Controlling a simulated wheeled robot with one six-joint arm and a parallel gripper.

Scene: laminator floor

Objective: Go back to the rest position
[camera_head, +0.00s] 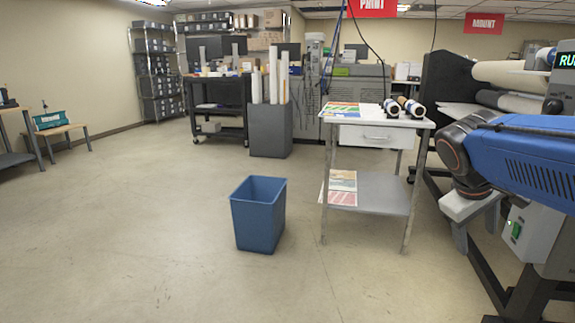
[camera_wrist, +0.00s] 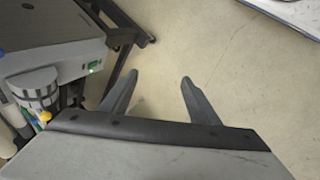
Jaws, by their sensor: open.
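My gripper (camera_wrist: 158,80) is open in the wrist view, its two dark fingers spread apart with only bare floor between them. In the head view my gripper (camera_head: 463,240) hangs below my blue arm at the right. It is in front of the laminator frame and to the right of the small work table (camera_head: 385,207). Nothing is held.
A blue bin (camera_head: 258,215) stands on the floor left of the work table. The table bears printed sheets and rolls (camera_head: 403,106). The laminator (camera_head: 510,75) is at the right, with a grey box (camera_head: 532,237) on its frame. Open floor lies left.

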